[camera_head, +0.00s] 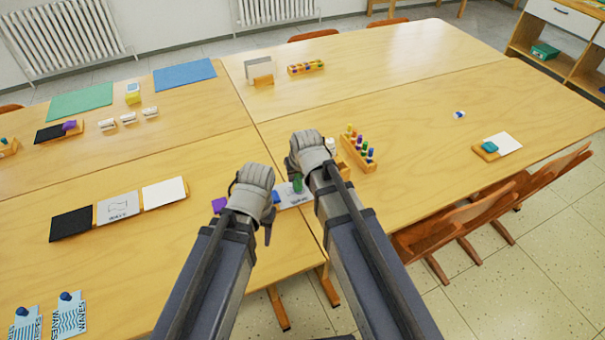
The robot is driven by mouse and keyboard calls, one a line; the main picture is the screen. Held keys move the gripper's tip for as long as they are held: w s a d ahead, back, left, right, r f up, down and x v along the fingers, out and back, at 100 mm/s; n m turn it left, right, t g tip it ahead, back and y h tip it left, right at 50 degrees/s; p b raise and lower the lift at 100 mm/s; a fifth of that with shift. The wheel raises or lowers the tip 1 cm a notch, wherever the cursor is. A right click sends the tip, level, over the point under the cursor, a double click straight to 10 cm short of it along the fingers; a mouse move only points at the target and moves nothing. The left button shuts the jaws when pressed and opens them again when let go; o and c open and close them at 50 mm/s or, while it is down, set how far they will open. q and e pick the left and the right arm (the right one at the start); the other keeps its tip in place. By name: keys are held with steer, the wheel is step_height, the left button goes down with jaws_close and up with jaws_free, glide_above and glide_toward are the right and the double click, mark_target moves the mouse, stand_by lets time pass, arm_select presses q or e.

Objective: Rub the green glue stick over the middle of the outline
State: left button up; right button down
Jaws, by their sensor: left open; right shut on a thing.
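The green glue stick (297,184) stands between my two grippers, over a pale card (293,195) with dark marks. My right gripper (292,172) is shut on it; the fingers partly hide the hold. I cannot tell whether its lower end touches the card. A grey sheet with a drawn outline (118,207) lies on the left table between a black panel (71,224) and a white panel (164,192).
A wooden rack of coloured bottles (358,151) stands just right of my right gripper. Blue wave-pattern cards (69,316) lie at the lower left. A teal block (489,147) sits by white paper at the right.

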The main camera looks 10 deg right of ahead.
steer(key=shift+s+a, duration=0.3)
steer(key=shift+a, duration=0.6)
steer(key=shift+s+a, duration=0.25)
steer(key=shift+a, duration=0.65)
arm_select(q)
steer(key=shift+r, duration=0.15)
arm_select(e)
steer(key=shift+w+r, duration=0.1)
steer(key=shift+w, duration=0.35)
steer(key=shift+w+d, duration=0.2)
steer(key=shift+d, duration=0.5)
steer(key=shift+w+d, duration=0.15)
steer(key=shift+d, duration=0.55)
